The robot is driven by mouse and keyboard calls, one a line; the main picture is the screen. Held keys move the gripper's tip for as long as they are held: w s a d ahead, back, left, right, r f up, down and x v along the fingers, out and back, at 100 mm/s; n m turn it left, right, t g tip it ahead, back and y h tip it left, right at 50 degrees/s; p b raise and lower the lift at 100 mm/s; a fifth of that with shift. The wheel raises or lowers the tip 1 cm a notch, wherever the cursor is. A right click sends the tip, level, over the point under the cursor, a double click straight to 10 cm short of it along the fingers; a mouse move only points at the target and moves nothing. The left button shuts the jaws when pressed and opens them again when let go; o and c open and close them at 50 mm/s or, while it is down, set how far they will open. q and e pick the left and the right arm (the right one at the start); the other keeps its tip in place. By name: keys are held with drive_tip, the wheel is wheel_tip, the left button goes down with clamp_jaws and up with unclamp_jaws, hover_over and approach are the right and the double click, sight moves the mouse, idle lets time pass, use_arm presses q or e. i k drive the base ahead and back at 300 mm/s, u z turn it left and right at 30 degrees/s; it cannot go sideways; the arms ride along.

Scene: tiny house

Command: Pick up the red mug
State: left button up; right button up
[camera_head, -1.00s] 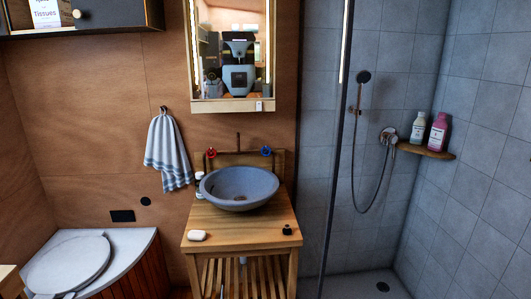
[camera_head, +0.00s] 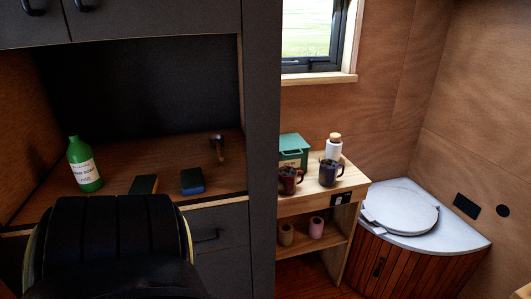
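The red mug (camera_head: 287,180), dark brownish red with a handle, stands upright on a small wooden shelf table (camera_head: 315,196) right of the tall dark cabinet. Its left side is close to the cabinet's edge. A dark grey mug (camera_head: 328,173) stands just to its right. Both mugs seem to have something dark in their tops, too small to make out. Neither of my grippers shows in the head view.
A green box (camera_head: 293,145) and white bottle (camera_head: 334,146) stand behind the mugs. A dark ribbed rounded form (camera_head: 115,245) fills the lower left. The counter holds a green soap bottle (camera_head: 84,165) and a blue sponge (camera_head: 192,181). A toilet (camera_head: 405,213) is at right.

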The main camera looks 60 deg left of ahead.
sight(287, 183)
drive_tip(key=u, duration=1.15)
drive_tip(key=i, duration=1)
drive_tip(key=u, duration=0.95)
